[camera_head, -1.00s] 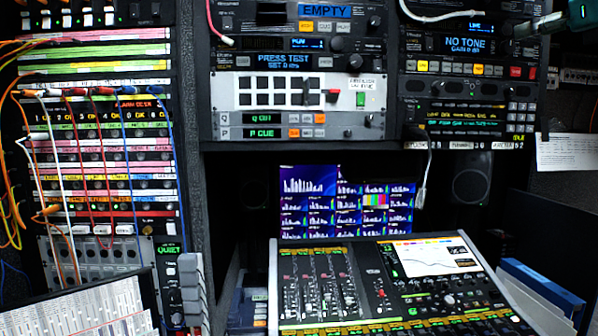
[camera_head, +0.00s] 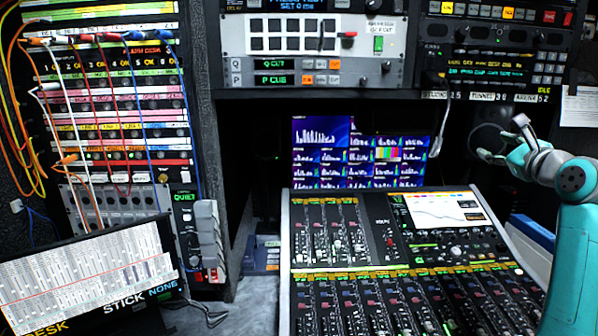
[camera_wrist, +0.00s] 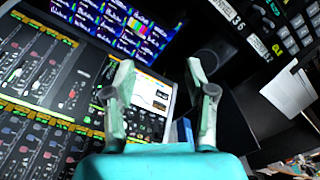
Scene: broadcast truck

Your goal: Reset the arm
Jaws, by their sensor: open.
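My gripper (camera_head: 503,140) is at the right of the head view, at the end of my teal arm. Its fingers are apart and nothing is between them. It hangs in the air above the right side of the mixing console (camera_head: 385,285), in front of a dark round speaker. In the wrist view the two pale fingers of my gripper (camera_wrist: 160,88) stand spread, with the console screen (camera_wrist: 152,97) showing behind and between them.
Racks with a patch panel and coloured cables (camera_head: 110,90) stand at the left. A monitor wall (camera_head: 350,160) is behind the console. A tilted display with a printed sheet (camera_head: 90,270) is at the lower left. Blue binders (camera_head: 533,232) lie right of the console.

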